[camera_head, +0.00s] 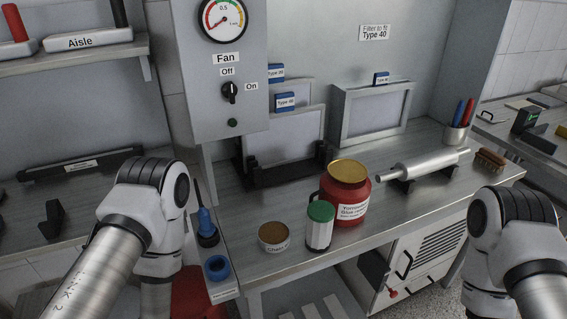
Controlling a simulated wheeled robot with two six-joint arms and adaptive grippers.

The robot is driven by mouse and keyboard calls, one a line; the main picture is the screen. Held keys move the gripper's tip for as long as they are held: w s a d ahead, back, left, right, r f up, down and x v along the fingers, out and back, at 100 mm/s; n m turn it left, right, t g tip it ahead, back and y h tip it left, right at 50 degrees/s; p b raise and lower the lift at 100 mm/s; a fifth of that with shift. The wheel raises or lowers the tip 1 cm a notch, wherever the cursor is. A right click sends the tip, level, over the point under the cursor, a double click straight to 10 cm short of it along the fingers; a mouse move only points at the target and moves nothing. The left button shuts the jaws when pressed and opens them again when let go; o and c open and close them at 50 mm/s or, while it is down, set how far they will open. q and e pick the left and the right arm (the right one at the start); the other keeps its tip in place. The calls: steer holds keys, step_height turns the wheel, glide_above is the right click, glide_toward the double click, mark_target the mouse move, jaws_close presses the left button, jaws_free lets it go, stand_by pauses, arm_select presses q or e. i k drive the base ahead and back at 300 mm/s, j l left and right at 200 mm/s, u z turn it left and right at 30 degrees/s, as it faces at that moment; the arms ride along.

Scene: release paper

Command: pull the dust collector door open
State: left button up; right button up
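A white cabinet (440,262) stands under the right part of the workbench and looks like the dust collector. Its front has dark louver slots, a curved handle (405,266) at the left and a small red knob (392,293) below the handle. The front looks shut, but the picture cuts off its lower part and the bench hides its top. Only links of my two arms show, one at the left and one at the right, in front of the bench. Neither gripper is in view.
The bench top (270,205) holds a red jar (344,195), a green-lidded container (320,228), a round tin (273,237), a metal cylinder on stands (420,166) and a brush (490,160). A fan control box (222,75) hangs above. Floor (440,292) shows beside the cabinet.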

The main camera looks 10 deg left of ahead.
mark_target(412, 254)
steer(key=i+l+z, duration=0.1)
steer(key=l, duration=0.7)
steer(key=i+l+z, duration=0.15)
steer(key=l, duration=0.2)
steer(key=i+l+z, duration=0.1)
steer(key=l, duration=0.3)
steer(key=i+l+z, duration=0.1)
steer(key=l, duration=0.25)
steer(key=i+l, duration=0.2)
steer(key=l, duration=0.15)
steer(key=i+l+z, duration=0.15)
steer(key=l, duration=0.2)
